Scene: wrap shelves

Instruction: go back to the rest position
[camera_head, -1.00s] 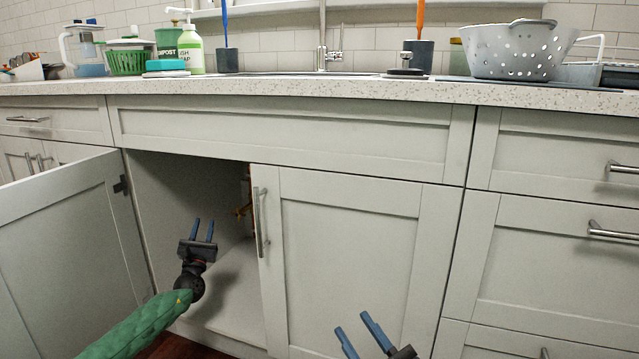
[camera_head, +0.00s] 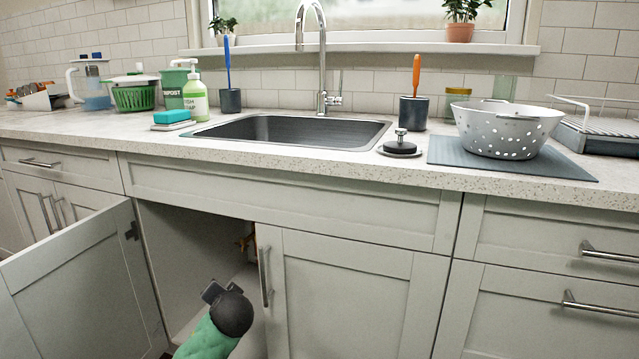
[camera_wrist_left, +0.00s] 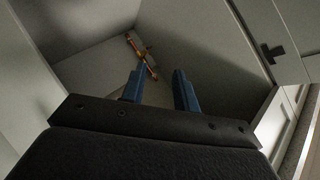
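My left gripper (camera_wrist_left: 158,84) shows in the left wrist view with its two blue fingers apart and nothing between them. It points into the open sink cabinet. In the head view my left arm comes up at the cabinet opening, and its dark wrist hides the fingers. My right gripper is in neither view.
The left cabinet door (camera_head: 75,285) stands wide open; the right door (camera_head: 345,295) is shut. A brass pipe fitting (camera_wrist_left: 142,56) is inside the cabinet. The counter above holds a sink (camera_head: 290,131), a colander (camera_head: 505,130) and a soap bottle (camera_head: 196,98).

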